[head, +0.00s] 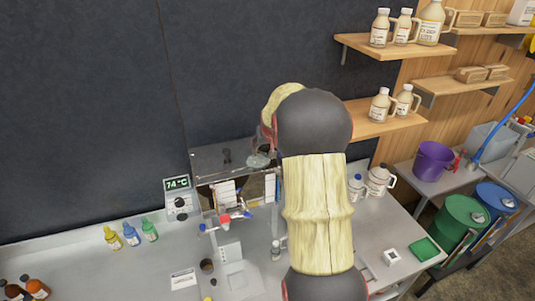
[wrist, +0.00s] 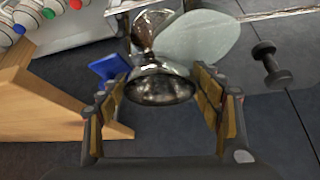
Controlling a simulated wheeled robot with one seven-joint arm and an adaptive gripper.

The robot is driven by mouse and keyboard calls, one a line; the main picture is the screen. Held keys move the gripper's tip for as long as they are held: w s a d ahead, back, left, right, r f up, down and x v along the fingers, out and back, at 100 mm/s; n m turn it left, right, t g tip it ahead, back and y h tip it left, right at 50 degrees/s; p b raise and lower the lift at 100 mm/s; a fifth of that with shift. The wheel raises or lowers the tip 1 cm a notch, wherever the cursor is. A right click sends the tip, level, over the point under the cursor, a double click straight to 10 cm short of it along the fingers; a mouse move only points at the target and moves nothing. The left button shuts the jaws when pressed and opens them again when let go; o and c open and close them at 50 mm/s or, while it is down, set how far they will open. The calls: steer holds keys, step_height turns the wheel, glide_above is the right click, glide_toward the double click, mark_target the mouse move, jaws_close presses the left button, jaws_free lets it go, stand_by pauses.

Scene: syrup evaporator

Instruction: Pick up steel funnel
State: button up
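A shiny steel funnel (wrist: 160,88) shows in the wrist view, its round dark mouth towards the camera and brownish reflections on its metal. My gripper (wrist: 160,82) has its two fingers wide apart, one on each side of the funnel's mouth. The rim comes very close to both pads; I cannot tell whether it touches them. A pale grey-green rounded piece (wrist: 200,38) lies just behind the funnel, and it also shows beside my arm in the head view (head: 258,161). In the head view my arm hides the gripper and the funnel.
A bench (head: 130,268) carries coloured bottles (head: 130,235), a display reading 74 °C (head: 177,184) and a stand with clamps (head: 228,218). Shelves (head: 385,46) with jugs are at the upper right. A dumbbell (wrist: 270,64) and a wooden edge (wrist: 45,95) flank the gripper.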

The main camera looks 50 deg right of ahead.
steer(key=shift+c, duration=1.2)
steer(key=c, duration=0.4)
steer(key=shift+c, duration=0.4)
